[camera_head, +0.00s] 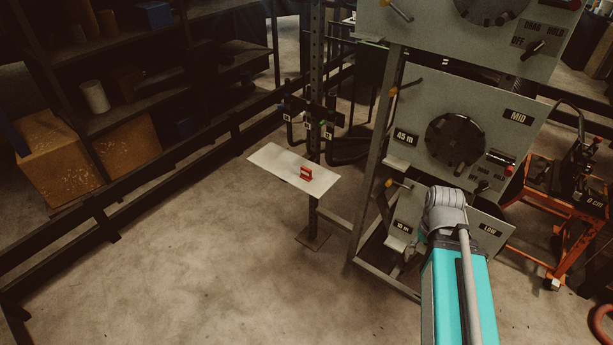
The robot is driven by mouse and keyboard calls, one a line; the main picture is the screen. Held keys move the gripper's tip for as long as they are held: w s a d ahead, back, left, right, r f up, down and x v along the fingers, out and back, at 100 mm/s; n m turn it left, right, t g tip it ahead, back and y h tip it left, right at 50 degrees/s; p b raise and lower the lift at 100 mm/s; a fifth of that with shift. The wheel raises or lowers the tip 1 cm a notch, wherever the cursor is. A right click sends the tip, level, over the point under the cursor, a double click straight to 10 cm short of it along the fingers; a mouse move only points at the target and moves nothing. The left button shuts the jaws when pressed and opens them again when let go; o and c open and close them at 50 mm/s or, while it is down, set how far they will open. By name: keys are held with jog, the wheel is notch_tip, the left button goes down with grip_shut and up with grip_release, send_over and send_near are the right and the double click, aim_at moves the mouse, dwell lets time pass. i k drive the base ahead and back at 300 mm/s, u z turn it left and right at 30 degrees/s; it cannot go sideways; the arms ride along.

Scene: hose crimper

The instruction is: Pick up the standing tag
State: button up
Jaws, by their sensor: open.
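A small red tag (306,173) stands upright on a pale flat shelf plate (270,158) fixed to a dark post. A light patch shows on the tag's face. My arm rises from the bottom right of the head view, with a teal link and a grey joint in front of the crimper panels. My gripper itself is not in view. Nothing touches the tag except the plate under it.
Grey panels marked MID (480,100) and LOW (465,220) stand on a metal rack right of the plate. Hooks with hoses (325,120) hang behind it. An orange cart (562,235) is at right. Dark shelving (110,115) and a low rail (100,215) are left. Floor in front is clear.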

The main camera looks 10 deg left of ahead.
aim_at(305, 174)
jog(key=u, duration=0.05)
jog(key=i, duration=1)
jog(key=z, duration=0.05)
